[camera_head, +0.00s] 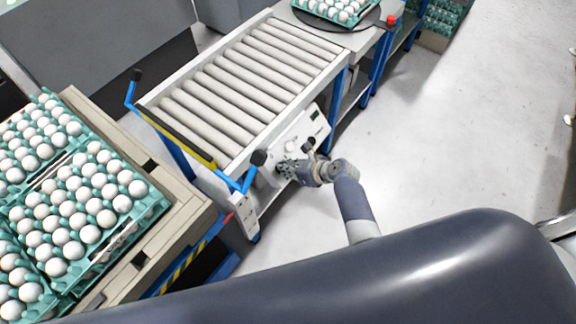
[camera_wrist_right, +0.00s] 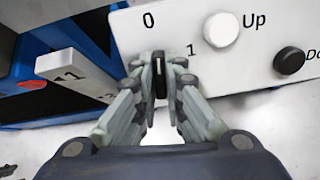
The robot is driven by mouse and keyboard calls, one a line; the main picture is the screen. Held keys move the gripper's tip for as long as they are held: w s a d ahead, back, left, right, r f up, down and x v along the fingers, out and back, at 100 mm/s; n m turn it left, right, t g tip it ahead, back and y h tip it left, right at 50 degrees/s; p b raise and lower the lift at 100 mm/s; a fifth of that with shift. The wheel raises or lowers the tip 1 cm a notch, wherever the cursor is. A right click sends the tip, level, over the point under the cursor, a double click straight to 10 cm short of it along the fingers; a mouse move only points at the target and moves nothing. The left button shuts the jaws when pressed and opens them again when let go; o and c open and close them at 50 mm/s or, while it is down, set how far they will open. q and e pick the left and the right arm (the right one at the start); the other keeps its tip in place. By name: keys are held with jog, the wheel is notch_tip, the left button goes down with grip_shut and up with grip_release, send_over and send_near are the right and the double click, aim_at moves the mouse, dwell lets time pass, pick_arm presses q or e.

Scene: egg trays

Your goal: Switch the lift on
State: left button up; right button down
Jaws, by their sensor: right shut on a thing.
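The white control panel (camera_head: 312,130) is fixed to the side of the roller conveyor. In the right wrist view the panel (camera_wrist_right: 270,68) carries the marks "0" and "1", a white "Up" button (camera_wrist_right: 221,29) and a black button (camera_wrist_right: 289,61) with a cut-off label. My right gripper (camera_head: 285,168) is at the near end of the panel. Its fingers (camera_wrist_right: 160,78) are shut on a black rotary switch (camera_wrist_right: 160,64) below the "0" and left of the "1". The switch's white line runs roughly upright in that view; its exact setting is hard to tell. My left gripper is out of view.
The roller conveyor (camera_head: 240,85) is empty. Trays of white eggs (camera_head: 150,207) stand at the left; another egg tray (camera_head: 370,22) is at the top. A red button (camera_head: 391,21) is near it. Blue handles with black knobs (camera_head: 258,158) rise near the gripper.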

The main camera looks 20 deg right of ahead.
jog(key=shift+r+m+p, duration=0.15)
jog(key=shift+m+p, duration=2.1)
jog(key=shift+m, duration=0.25)
jog(key=m+p, duration=0.3)
jog(key=m, duration=0.1)
jog(key=shift+m, duration=0.4)
jog(key=m+p, duration=0.2)
jog(key=m, duration=0.1)
jog(key=m+p, duration=0.1)
jog(key=m, duration=0.2)
jog(key=c, duration=1.6)
grip_release()
jog(key=shift+f, duration=0.2)
